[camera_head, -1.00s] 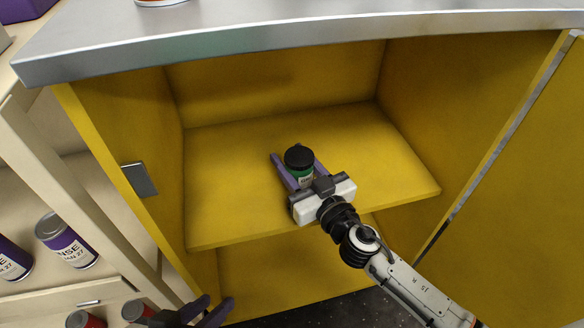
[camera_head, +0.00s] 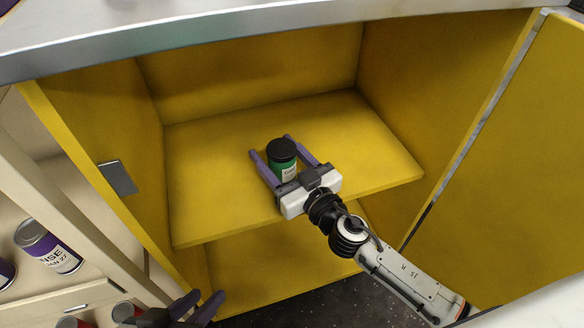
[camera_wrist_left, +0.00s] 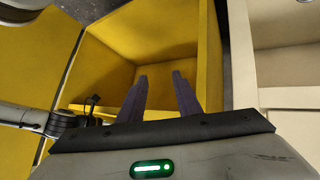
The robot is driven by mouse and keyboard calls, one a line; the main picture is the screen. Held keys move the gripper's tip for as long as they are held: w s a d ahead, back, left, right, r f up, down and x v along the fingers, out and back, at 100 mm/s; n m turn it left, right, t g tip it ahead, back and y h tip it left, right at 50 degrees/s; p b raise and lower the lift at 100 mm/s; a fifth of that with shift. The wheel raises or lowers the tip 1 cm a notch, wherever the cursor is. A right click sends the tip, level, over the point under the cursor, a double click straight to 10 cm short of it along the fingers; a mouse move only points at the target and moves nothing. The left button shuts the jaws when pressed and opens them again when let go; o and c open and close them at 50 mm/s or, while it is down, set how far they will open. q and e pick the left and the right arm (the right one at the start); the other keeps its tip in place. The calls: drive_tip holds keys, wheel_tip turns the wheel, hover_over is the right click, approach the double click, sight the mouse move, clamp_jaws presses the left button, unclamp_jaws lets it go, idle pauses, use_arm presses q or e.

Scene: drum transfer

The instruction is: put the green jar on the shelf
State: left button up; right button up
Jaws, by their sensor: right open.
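The green jar (camera_head: 283,163) with a black lid stands upright on the yellow shelf (camera_head: 350,135) inside the cabinet. My right gripper (camera_head: 271,146) reaches in from the lower right. Its purple fingers are spread, one on each side of the jar, with gaps visible. My left gripper (camera_head: 209,295) is at the bottom left of the head view, below the shelf front. The left wrist view shows its two purple fingers (camera_wrist_left: 160,80) apart with nothing between them.
The cabinet's grey top (camera_head: 250,38) overhangs the opening. Its yellow door (camera_head: 500,160) stands open at the right. A pale rack at the left holds a purple-and-white can (camera_head: 48,246) and other cans. The shelf is clear around the jar.

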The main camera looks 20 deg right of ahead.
sight(290, 170)
drive_tip(key=b+v, duration=0.1)
drive_tip(key=v, duration=0.8)
drive_tip(key=shift+s+d+f, duration=0.1)
drive_tip(key=shift+s+f, duration=0.05)
drive_tip(key=shift+s, duration=0.2)
drive_tip(key=shift+v, duration=0.8)
